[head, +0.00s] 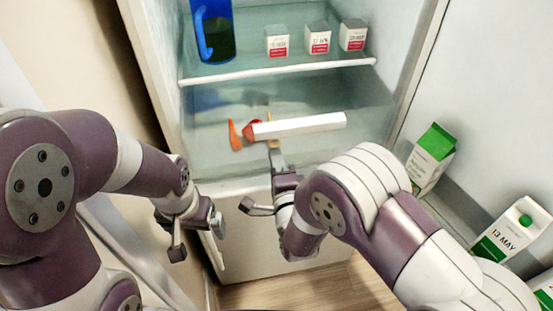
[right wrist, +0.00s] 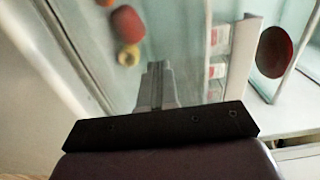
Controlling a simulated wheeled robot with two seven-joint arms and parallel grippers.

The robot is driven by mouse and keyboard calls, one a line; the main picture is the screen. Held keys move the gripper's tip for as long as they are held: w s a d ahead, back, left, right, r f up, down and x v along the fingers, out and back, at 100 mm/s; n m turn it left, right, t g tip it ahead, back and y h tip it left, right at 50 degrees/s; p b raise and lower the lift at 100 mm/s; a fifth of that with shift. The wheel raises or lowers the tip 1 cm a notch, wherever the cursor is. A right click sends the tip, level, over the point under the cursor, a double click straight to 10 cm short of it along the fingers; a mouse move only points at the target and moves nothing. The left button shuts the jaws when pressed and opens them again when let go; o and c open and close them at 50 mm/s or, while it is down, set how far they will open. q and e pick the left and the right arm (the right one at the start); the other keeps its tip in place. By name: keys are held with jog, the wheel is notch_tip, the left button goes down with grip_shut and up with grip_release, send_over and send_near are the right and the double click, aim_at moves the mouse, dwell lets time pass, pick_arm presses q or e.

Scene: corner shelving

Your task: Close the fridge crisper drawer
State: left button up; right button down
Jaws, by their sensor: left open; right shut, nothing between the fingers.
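The crisper drawer is a clear bin low in the fridge, and its white front bar (head: 300,125) shows in the head view. An orange carrot (head: 234,135) and a red round item (head: 252,129) show at the bar's left end. How far the drawer stands out is hard to tell. My right gripper (head: 274,156) is shut and empty, its tips just below the bar's left part; contact is unclear. Its closed fingers (right wrist: 155,85) point into the fridge in the right wrist view. My left gripper (head: 198,238) is open and empty, lower left, near the fridge's front edge.
Above is a shelf (head: 290,72) with a blue pitcher (head: 212,35) and three small cartons, one the middle carton (head: 317,40). The open door at right holds green-and-white cartons (head: 431,158) beside my right arm. Wooden floor (head: 320,290) lies below.

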jog(key=b+x, duration=0.8)
jog(key=x, duration=0.8)
jog(key=shift+w+f, duration=0.1)
jog(key=shift+r, duration=0.35)
